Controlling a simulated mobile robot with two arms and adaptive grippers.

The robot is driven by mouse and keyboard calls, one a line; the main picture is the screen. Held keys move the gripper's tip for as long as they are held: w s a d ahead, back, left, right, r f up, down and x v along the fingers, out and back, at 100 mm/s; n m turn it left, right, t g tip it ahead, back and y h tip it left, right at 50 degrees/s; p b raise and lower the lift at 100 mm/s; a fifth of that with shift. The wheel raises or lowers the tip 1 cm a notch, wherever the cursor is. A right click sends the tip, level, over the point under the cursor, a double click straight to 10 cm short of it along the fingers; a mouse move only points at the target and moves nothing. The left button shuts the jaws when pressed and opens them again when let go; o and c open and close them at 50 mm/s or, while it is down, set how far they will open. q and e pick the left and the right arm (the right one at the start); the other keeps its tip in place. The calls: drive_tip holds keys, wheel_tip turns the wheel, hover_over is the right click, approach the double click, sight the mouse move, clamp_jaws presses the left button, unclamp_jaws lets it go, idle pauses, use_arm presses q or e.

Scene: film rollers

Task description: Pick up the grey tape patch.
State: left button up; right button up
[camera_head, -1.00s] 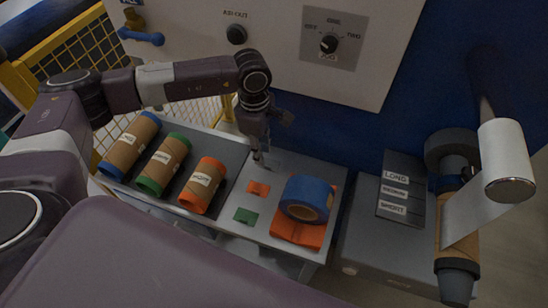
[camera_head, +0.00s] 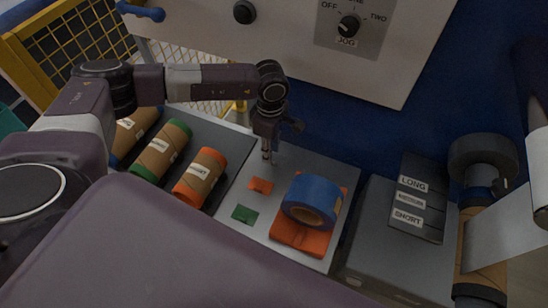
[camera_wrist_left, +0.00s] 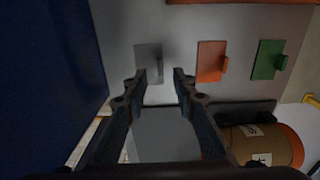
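The grey tape patch (camera_wrist_left: 150,62) lies flat on the grey tray surface in the left wrist view, with a small raised tab at its right edge. My left gripper (camera_wrist_left: 160,75) is open and empty, its fingertips apart. The patch shows just beyond the fingertips, nearer the left one. In the head view my left gripper (camera_head: 268,157) points down over the back of the tray, behind the orange patch. There I cannot make out the grey patch against the grey tray. My right gripper is not in view.
An orange patch (camera_head: 261,185) and a green patch (camera_head: 244,214) lie nearby. A blue tape roll (camera_head: 312,200) sits on an orange pad (camera_head: 298,238). Several rollers, one an orange-ended roller (camera_head: 200,177), lie to the left. A control panel (camera_head: 300,40) rises behind.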

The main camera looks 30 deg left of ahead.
sight(275, 158)
use_arm(q)
drive_tip(key=shift+d+f+p, duration=0.15)
drive_tip(key=shift+f+p, duration=0.35)
drive_tip(key=shift+f, duration=1.45)
clamp_jaws()
drive_tip(key=shift+r, duration=0.1)
